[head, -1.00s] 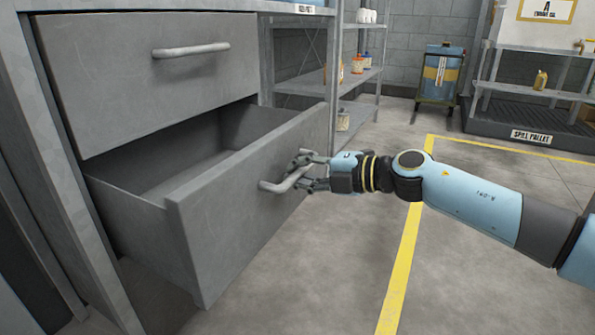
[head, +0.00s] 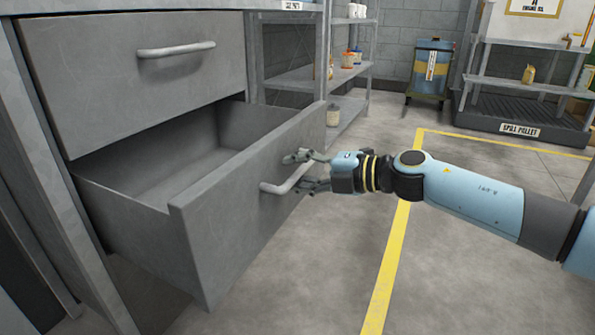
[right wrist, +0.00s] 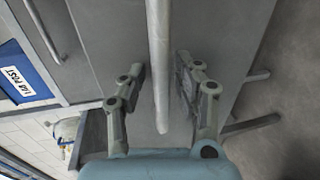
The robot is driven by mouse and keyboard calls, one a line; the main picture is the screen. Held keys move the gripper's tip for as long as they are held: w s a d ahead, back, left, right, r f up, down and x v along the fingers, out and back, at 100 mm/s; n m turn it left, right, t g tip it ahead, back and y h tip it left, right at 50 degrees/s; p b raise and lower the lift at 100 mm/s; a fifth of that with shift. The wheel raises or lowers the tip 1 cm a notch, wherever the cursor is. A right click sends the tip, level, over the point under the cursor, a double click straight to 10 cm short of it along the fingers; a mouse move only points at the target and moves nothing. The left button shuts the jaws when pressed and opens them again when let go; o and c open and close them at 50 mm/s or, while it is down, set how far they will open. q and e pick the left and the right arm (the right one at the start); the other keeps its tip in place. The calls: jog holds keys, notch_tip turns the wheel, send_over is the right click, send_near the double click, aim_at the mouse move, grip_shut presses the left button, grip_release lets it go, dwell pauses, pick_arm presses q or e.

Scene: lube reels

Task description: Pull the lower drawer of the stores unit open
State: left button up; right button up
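The lower drawer (head: 245,215) of the grey stores unit stands pulled well out, and its inside looks empty. Its bar handle (head: 285,180) is on the front panel. My right gripper (head: 308,172) is at the handle with its fingers spread apart. In the right wrist view the handle (right wrist: 158,70) runs between the two open fingers (right wrist: 160,88), with a gap on each side. The upper drawer (head: 120,85) is shut. My left gripper is not in view.
A shelf rack (head: 345,75) with small containers stands behind the unit. The floor around the yellow line (head: 395,255) is clear.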

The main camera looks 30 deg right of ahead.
jog(key=shift+o, duration=0.2)
jog(key=v, duration=0.7)
jog(key=shift+s+d, duration=0.2)
jog(key=shift+s, duration=0.05)
dwell(0.4)
